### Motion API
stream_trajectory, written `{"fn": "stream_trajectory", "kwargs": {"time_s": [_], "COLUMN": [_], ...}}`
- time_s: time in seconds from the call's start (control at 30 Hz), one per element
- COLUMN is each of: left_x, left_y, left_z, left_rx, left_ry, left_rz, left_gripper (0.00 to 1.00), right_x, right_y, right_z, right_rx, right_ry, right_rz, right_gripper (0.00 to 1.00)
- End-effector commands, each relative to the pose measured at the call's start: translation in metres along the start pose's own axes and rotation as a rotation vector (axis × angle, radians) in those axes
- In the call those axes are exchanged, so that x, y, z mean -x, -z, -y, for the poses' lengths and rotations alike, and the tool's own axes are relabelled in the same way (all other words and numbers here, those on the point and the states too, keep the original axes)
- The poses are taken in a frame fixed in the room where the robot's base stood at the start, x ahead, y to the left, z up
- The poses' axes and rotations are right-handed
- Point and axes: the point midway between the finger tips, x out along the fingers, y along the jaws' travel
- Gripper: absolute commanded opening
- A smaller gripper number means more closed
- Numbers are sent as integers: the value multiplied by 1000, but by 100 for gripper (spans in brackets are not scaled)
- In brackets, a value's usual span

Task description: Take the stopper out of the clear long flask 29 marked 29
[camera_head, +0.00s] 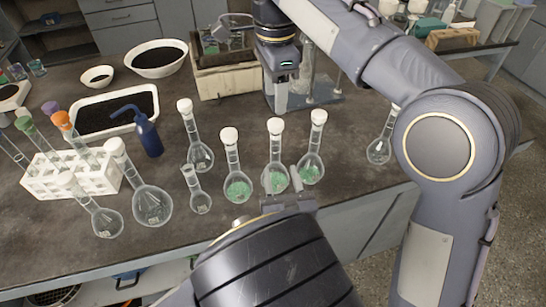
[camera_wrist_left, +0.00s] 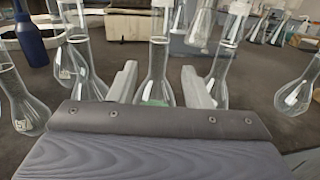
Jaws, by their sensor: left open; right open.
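Several clear long-necked flasks with white stoppers stand on the dark bench. One clear flask (camera_head: 200,156) is behind the others, one (camera_head: 380,150) is far right, and a larger one (camera_head: 152,205) is at left. Their marks are too small to read, so I cannot tell which is 29. My left gripper (camera_head: 282,182) is open at the front edge. In the left wrist view, its fingers (camera_wrist_left: 160,86) flank a flask with green contents (camera_wrist_left: 155,70), apparently without gripping it. This flask also shows in the head view (camera_head: 275,150). My right gripper (camera_head: 281,104) points down further back, open.
More green-filled flasks (camera_head: 237,188) (camera_head: 312,165) stand beside the left gripper. A white rack (camera_head: 70,180), a blue wash bottle (camera_head: 148,138) and a tray of dark grains (camera_head: 108,128) are at left.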

Motion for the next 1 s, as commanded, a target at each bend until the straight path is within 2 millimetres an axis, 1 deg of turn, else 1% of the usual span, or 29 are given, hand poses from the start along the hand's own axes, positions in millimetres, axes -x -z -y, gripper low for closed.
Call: {"fn": "stream_trajectory", "kwargs": {"time_s": [0.3, 0.4, 0.5, 0.6, 0.83, 0.87, 1.0], "left_x": [-48, -60, -68, -72, -73, -73, -72], "left_y": [0, 0, 1, 1, 0, 0, 0], "left_z": [-3, -2, -2, -2, -2, -2, -2], "left_rx": [3, 4, 3, 3, 4, 4, 4], "left_ry": [-8, -7, -8, -6, -6, -6, -6], "left_rz": [-3, -3, -3, -4, -4, -4, -4], "left_gripper": [44, 44, 44, 44, 44, 43, 25], "right_x": [0, 0, 0, 0, 0, 0, 0], "right_y": [1, 1, 1, 1, 1, 1, 1], "right_z": [0, 0, 0, 0, 0, 0, 0], "right_rx": [1, 2, 2, 2, 2, 2, 2], "right_ry": [1, 1, 2, 2, 2, 2, 2], "right_rz": [1, 2, 2, 2, 2, 2, 2], "right_gripper": [48, 48, 48, 48, 48, 48, 48]}}
